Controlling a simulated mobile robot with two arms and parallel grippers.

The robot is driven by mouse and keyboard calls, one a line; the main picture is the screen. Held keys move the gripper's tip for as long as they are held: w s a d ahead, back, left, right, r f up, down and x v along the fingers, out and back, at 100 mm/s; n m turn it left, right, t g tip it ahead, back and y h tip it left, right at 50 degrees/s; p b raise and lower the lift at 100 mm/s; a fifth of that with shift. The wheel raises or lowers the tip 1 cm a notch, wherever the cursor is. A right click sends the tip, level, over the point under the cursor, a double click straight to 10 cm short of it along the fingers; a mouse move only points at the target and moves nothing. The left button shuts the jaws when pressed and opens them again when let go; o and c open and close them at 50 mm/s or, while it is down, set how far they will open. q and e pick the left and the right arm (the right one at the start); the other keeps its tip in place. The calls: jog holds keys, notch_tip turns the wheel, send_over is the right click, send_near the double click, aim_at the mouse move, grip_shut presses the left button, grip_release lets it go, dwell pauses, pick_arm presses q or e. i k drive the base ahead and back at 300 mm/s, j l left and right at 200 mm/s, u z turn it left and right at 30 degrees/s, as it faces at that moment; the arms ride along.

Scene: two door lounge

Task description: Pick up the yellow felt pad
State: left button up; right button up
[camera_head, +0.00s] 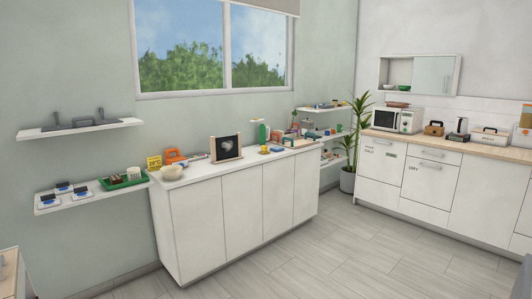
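A small yellow item (264,150) lies on the top of the white cabinet (225,215), right of a dark framed picture (227,148). It is too small to tell whether it is the yellow felt pad. A yellow card with dark print (154,163) stands upright near the left end of the cabinet. Neither of my grippers is in view.
A blue item (277,149) lies close beside the small yellow item. A pale bowl (172,172) and an orange object (174,156) are at the cabinet's left end. Wall shelves flank the cabinet. The grey floor (340,250) in front is clear.

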aim_at(264, 151)
jog(key=i+u, duration=0.15)
jog(key=i, duration=2.9)
